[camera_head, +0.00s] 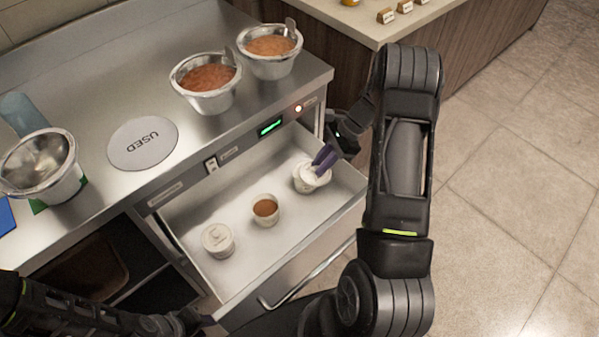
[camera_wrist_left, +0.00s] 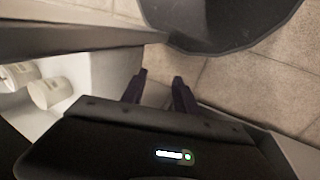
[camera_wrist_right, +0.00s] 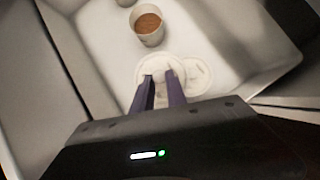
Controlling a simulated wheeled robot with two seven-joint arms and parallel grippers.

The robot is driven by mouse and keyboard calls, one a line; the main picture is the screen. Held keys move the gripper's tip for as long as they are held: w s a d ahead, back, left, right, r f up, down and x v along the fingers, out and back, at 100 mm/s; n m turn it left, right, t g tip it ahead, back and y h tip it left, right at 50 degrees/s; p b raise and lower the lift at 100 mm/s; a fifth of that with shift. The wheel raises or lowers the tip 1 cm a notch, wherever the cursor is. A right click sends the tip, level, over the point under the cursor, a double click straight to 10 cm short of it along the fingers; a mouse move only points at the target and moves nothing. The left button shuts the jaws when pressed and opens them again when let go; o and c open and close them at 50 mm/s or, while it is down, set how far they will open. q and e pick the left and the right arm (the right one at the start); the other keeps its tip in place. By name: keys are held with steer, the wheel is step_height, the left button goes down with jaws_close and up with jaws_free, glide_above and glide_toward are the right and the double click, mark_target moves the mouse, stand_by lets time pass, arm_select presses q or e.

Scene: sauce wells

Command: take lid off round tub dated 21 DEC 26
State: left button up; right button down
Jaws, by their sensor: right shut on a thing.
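In the head view three small round tubs stand in the open drawer. A white lidded tub (camera_head: 218,241) is at the left, and a tub of brown sauce (camera_head: 265,209) without a lid is in the middle. A white round tub (camera_head: 308,181) is at the right. My right gripper (camera_head: 325,158) is shut on the white lid (camera_wrist_right: 160,66) at this right tub. A second pale round shape (camera_wrist_right: 197,77) shows beside that lid in the right wrist view. I cannot read any date. My left gripper (camera_wrist_left: 160,78) is open and empty, near the drawer's front.
The drawer (camera_head: 200,270) has low walls and a bar handle (camera_head: 305,275). Tiled floor lies to the right.

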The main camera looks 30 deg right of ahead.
steer(key=shift+s+d, duration=0.25)
steer(key=shift+d, duration=0.5)
steer(key=a+r+n+g, duration=0.1)
steer(key=a+n+g, duration=0.2)
steer(key=a, duration=0.8)
steer(key=s+a+r+n+g+h, duration=0.1)
steer(key=a+n+g, duration=0.2)
steer(key=a+n, duration=0.4)
steer(key=a, duration=0.4)
steer(key=shift+a+r+n, duration=0.25)
steer(key=shift+r+n, duration=0.1)
steer(key=shift+n, duration=0.05)
steer(key=shift+a, duration=0.2)
